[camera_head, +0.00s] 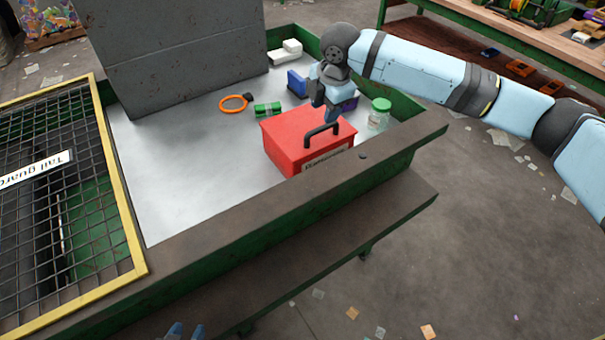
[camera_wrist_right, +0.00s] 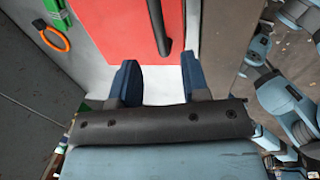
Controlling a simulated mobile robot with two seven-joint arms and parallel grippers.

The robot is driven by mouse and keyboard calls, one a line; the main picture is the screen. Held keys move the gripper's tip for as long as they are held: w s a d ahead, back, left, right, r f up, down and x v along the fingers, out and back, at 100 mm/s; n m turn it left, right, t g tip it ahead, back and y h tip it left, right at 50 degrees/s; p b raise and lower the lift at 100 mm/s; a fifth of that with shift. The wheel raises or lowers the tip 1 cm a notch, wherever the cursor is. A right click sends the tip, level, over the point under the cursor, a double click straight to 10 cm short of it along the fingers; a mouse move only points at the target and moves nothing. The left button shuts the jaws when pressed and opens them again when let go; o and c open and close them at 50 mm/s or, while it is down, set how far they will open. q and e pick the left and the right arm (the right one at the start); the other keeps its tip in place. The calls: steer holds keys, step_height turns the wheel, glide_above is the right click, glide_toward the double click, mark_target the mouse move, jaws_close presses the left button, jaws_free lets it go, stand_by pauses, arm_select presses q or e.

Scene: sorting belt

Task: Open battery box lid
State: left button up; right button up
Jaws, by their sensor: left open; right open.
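The red battery box (camera_head: 285,143) stands on the metal belt surface near its front rim, with its red lid shut. A black handle (camera_head: 322,133) is on the lid, and a label is on the front side. My right gripper (camera_head: 325,95) is above the back part of the box, pointing down. In the right wrist view my open right fingers (camera_wrist_right: 160,82) have nothing between them. The red box (camera_wrist_right: 125,25) and the black handle (camera_wrist_right: 158,25) lie ahead of the fingers there. Only the tips of my open left gripper (camera_head: 185,332) show at the bottom edge, away from the box.
A glass jar with green lid (camera_head: 379,115) stands right of the box. A green battery-like item (camera_head: 267,110), an orange ring tool (camera_head: 236,103), a blue item (camera_head: 297,83) and a white item (camera_head: 286,51) lie behind. A mesh guard (camera_head: 65,200) is at left; bare belt lies between.

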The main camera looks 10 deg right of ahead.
step_height(320, 180, up, 7)
steer(key=s, duration=0.1)
arm_select(q)
steer(key=shift+f, duration=0.1)
steer(key=shift+r, duration=0.25)
arm_select(e)
steer(key=s+a+f+m+y, duration=0.1)
steer(key=s+a+f, duration=0.1)
steer(key=s+f, duration=0.1)
steer(key=s+a+f+m, duration=0.1)
steer(key=s+a+f, duration=0.2)
steer(key=s+f, duration=0.1)
steer(key=s+a+f+m+y, duration=0.1)
steer(key=s+a+f, duration=0.1)
steer(key=s+f, duration=0.1)
steer(key=shift+s+a+f+t+y, duration=0.1)
steer(key=shift+a+f+t+y, duration=0.1)
steer(key=shift+f, duration=0.2)
steer(key=shift+s+a+f+t+y, duration=0.1)
steer(key=shift+a+f, duration=0.05)
steer(key=shift+f, duration=0.25)
steer(key=shift+s+a+f+m, duration=0.25)
steer(key=shift+s+f+m, duration=0.25)
steer(key=shift+s, duration=0.15)
arm_select(q)
steer(key=shift+f, duration=0.15)
